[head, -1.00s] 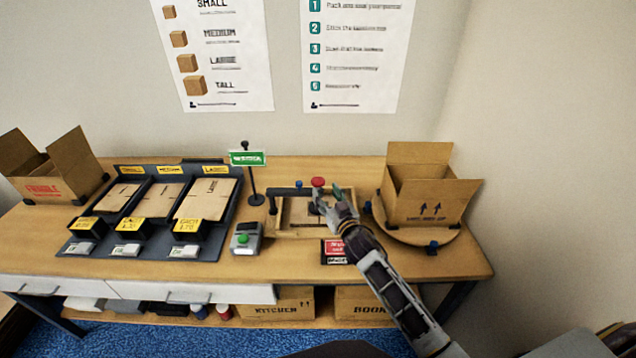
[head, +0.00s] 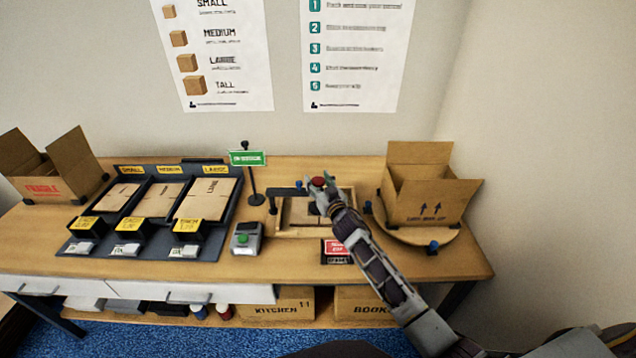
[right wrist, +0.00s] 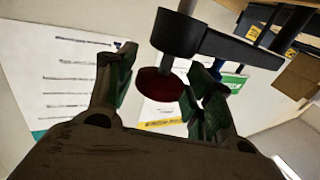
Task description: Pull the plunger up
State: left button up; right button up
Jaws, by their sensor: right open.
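The plunger has a red round knob (head: 318,182) on a dark shaft, held by a dark arm over a wooden tray-like frame (head: 345,227) on the bench. In the right wrist view the knob (right wrist: 158,86) shows between my fingers, with the dark collar (right wrist: 178,33) beyond it. My right gripper (head: 322,194) is at the plunger, its open green-padded fingers (right wrist: 162,78) on either side of the knob. I cannot tell whether a finger touches the knob. My left gripper is not in view.
An open carton (head: 427,200) stands on a round turntable (head: 410,236) to the right. A grey device with a green button (head: 243,239) and a green sign (head: 247,158) stand to the left. Flat cartons fill a dark rack (head: 232,222) further left.

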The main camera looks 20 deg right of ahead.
jog(key=shift+w, duration=0.15)
jog(key=c, duration=0.7)
grip_shut()
jog(key=shift+r+p, duration=0.8)
jog(key=shift+r, duration=0.1)
jog(key=shift+r+p, duration=0.45)
jog(key=shift+r, duration=0.05)
jog(key=shift+r+p, duration=0.4)
jog(key=shift+r, duration=0.1)
jog(key=shift+r+p, duration=0.6)
jog(key=shift+r, duration=0.1)
jog(key=shift+r+p, duration=0.3)
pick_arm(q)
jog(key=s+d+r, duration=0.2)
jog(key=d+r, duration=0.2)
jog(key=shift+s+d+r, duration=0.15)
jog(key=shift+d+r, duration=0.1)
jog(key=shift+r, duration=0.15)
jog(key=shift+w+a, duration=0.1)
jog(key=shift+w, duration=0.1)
pick_arm(e)
jog(key=shift+r, duration=0.1)
